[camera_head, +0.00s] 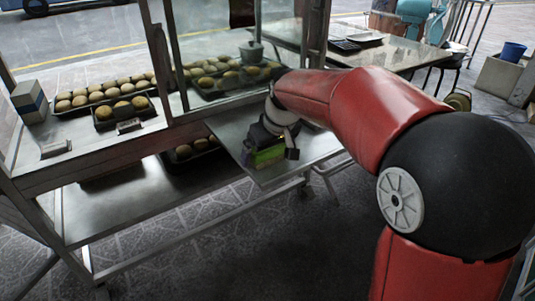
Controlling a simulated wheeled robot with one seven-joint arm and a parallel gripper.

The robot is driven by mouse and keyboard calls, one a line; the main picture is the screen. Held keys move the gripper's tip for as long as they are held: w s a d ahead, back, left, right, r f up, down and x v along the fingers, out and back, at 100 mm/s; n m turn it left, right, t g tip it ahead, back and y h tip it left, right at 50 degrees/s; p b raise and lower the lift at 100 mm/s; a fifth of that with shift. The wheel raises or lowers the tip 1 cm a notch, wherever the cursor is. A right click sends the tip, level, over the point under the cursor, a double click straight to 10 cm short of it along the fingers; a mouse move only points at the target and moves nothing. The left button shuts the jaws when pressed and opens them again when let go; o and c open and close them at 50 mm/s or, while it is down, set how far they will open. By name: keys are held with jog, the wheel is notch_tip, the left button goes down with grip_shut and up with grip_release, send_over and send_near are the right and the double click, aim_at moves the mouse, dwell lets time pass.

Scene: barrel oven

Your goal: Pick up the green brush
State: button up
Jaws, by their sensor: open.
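The green brush (266,158) is on the metal side shelf of the cart, near the middle of the view. Only a small green patch of it shows; my gripper hides the rest. My gripper (272,153) is at the brush, pointing down, with its dark fingers on either side of the green patch. The jaws are open. I cannot tell whether the fingers touch the brush.
The metal side shelf (322,150) juts out from a glass-fronted cart. Trays of round buns (122,108) stand on the cart, and a lidded pot (251,52) stands behind the glass. A metal table (400,52) is at the back. The paved floor (270,245) in front is clear.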

jog(key=c, duration=0.8)
jog(key=shift+r, duration=0.1)
notch_tip(320, 180, up, 20)
jog(key=p, duration=0.4)
jog(key=o, duration=0.4)
jog(key=shift+c, duration=1.4)
jog(key=shift+s, duration=0.1)
